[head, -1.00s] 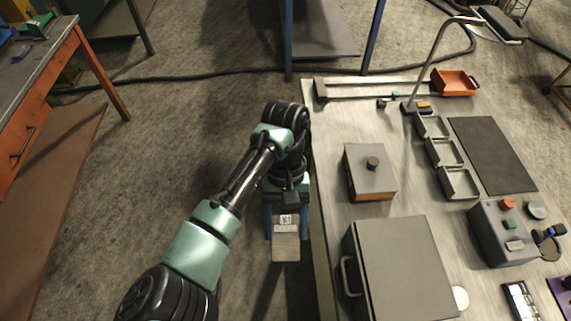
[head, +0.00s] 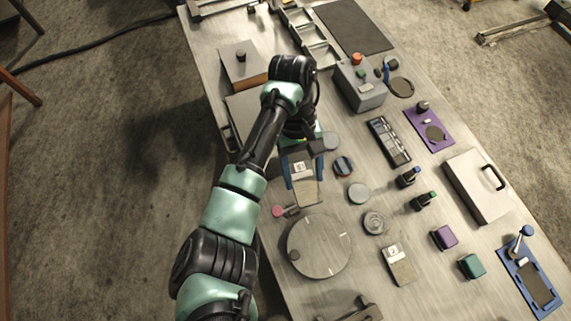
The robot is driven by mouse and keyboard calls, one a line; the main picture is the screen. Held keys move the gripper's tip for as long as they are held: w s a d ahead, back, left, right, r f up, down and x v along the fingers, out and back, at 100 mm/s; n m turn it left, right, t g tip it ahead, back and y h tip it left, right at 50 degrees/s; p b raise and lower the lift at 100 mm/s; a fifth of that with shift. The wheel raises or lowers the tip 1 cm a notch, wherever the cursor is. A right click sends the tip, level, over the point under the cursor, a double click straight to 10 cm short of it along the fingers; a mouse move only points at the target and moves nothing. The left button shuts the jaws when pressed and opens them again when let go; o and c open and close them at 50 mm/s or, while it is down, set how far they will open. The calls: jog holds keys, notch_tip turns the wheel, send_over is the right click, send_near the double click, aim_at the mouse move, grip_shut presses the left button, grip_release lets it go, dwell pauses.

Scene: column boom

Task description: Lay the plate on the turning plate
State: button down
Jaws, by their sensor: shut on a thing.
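My gripper (head: 304,179) has blue fingers and is shut on a flat grey-beige plate (head: 306,194) with a white marked label. It holds the plate over the near left part of the bench. The turning plate (head: 322,252) is a large round grey disc with white marks on its rim and a small dark knob at its left. It lies just below the held plate in the picture and looks empty. The height of the held plate above the bench is hard to tell. My arm hides part of the bench to the left.
A similar labelled plate (head: 398,268) lies right of the disc. A pink-ended knob (head: 279,211), a small round grey disc (head: 358,193) and a round fitting (head: 374,222) sit close around it. A dark fixture (head: 350,308) stands at the bottom edge. A grey control box (head: 361,90) stands further back.

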jog(key=s+d+r+n+h+p, duration=0.1)
jog(key=s+d+r+n+p, duration=0.1)
jog(key=s+d+p, duration=0.15)
jog(key=n+t+h+p, duration=0.2)
jog(key=n+p, duration=0.3)
jog(key=n, duration=0.4)
send_over(323, 245)
jog(key=a, duration=0.2)
notch_tip(323, 245, down, 9)
jog(key=f+b, duration=0.4)
jog(key=b, duration=0.1)
jog(key=f+b, duration=0.2)
jog(key=shift+w+d, duration=0.3)
jog(key=shift+w, duration=0.1)
jog(key=shift+f+b, duration=0.6)
grip_release()
jog(key=shift+s, duration=0.1)
